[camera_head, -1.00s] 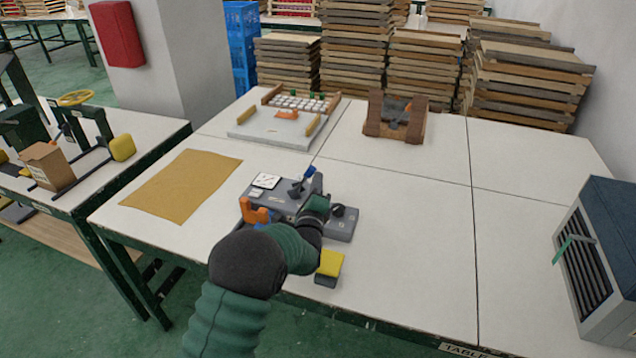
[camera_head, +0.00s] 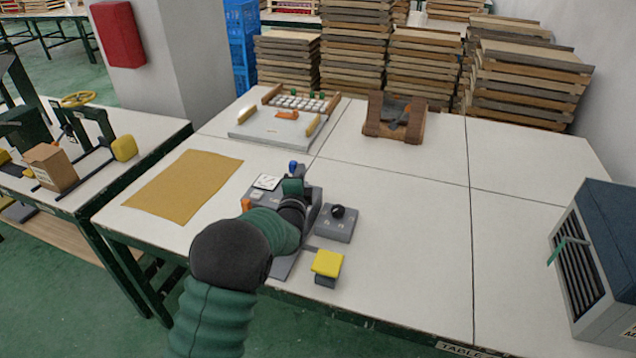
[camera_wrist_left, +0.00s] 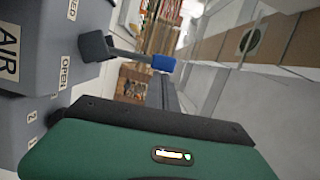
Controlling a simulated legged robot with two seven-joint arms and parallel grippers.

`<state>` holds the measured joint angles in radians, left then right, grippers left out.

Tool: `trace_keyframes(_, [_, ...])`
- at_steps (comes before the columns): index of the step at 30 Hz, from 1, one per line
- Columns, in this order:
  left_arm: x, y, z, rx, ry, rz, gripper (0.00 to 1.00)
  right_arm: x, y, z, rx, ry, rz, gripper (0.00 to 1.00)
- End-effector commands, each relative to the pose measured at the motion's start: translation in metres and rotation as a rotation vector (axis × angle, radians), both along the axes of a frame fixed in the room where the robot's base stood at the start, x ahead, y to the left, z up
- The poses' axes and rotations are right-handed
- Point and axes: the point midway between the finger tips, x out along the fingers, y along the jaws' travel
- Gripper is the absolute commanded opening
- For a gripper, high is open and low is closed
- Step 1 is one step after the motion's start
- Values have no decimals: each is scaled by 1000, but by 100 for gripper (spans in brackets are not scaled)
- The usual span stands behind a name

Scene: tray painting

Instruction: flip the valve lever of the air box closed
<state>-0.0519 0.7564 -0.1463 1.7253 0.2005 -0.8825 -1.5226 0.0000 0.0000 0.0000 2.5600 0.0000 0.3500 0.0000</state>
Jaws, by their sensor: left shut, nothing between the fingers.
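The grey air box (camera_head: 258,196) stands on the white table, partly hidden behind my left arm. In the left wrist view the box (camera_wrist_left: 30,45) shows the word AIR, an OPEN label and a partly cut-off label above it. The valve lever (camera_wrist_left: 125,54) has a dark pivot and a blue tip, and sticks out from the box to the right. In the head view only the lever's blue tip (camera_head: 293,166) shows clearly, just beyond my left gripper (camera_head: 292,188). That gripper is shut and empty, close to the lever; contact cannot be told. My right gripper is out of view.
A grey knob block (camera_head: 336,222) and a yellow-topped block (camera_head: 327,264) stand right of my arm. A tan sheet (camera_head: 185,185) lies to the left. A wooden cradle (camera_head: 395,118) and a white-studded tray (camera_head: 275,130) are behind. The table's right middle is clear.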

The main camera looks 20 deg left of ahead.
Motion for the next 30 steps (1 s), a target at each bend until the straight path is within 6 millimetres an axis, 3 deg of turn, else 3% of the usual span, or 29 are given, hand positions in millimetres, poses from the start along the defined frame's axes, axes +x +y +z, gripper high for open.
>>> trace_keyframes(14, [1, 37, 2, -370, 11, 0, 0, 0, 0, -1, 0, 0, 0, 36])
trace_keyframes(30, [2, 50, -1, -363, 13, 1, 0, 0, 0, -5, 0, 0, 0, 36])
